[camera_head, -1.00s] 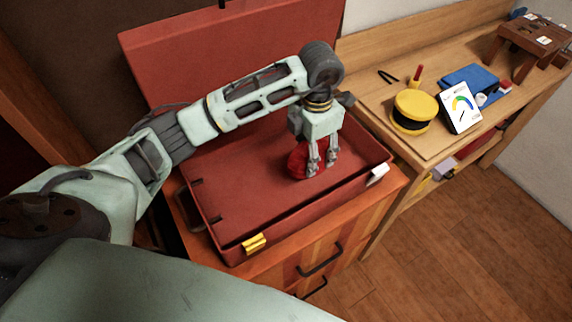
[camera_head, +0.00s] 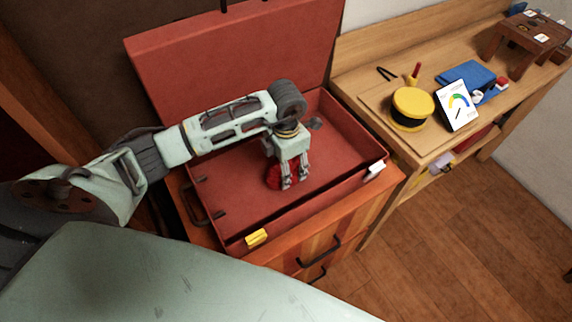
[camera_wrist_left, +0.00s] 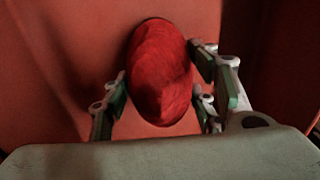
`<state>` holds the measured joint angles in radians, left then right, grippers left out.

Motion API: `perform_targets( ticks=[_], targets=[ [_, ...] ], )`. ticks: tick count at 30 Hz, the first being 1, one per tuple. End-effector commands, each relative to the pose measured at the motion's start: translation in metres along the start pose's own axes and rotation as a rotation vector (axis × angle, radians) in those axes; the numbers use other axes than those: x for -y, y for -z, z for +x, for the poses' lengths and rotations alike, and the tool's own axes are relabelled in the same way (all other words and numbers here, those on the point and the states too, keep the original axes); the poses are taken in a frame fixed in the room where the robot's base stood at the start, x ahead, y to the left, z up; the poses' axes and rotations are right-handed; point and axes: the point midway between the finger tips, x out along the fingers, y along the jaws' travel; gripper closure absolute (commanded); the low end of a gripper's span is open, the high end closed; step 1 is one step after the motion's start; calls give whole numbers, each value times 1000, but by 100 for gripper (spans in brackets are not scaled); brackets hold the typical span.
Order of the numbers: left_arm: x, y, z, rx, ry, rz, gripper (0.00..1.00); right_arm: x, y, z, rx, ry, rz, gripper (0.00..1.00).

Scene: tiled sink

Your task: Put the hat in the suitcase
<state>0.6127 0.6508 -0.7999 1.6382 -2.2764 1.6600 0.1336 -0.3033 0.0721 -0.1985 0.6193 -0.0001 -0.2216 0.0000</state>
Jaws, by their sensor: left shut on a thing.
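The red hat (camera_head: 272,177) is between the fingers of my left gripper (camera_head: 290,184), inside the open red suitcase (camera_head: 235,205). In the left wrist view the hat (camera_wrist_left: 160,75) shows as a fuzzy red oval between the fingers of my left gripper (camera_wrist_left: 160,105), with the suitcase's red interior (camera_wrist_left: 60,60) behind it. My left gripper is shut on the hat. I cannot tell whether the hat touches the suitcase floor. The suitcase lid (camera_head: 240,50) stands open at the back. My right gripper is not in view.
The suitcase lies on a wooden cabinet (camera_head: 335,235) with dark handles. To the right, a wooden bench (camera_head: 370,90) holds a yellow round tin (camera_head: 412,105), a white gauge card (camera_head: 457,108), a blue folded cloth (camera_head: 466,74) and a small dark wooden stand (camera_head: 528,36).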

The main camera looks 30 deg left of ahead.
Motion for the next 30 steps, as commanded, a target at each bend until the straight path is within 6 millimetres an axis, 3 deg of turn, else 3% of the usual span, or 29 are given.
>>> perform_targets(
  ticks=[2,3,9,21,26,30],
  targets=[
    [0,0,3,0,0,0,74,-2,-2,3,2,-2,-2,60],
    [0,0,2,0,0,0,43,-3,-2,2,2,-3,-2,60],
    [0,0,1,0,0,0,27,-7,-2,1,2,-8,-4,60],
    [-1,-1,-4,2,-1,0,27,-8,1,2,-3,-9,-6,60],
    [-2,-2,-29,6,-4,1,27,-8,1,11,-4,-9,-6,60],
    [-2,-2,-61,7,-5,1,27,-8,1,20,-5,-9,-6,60]
  ],
)
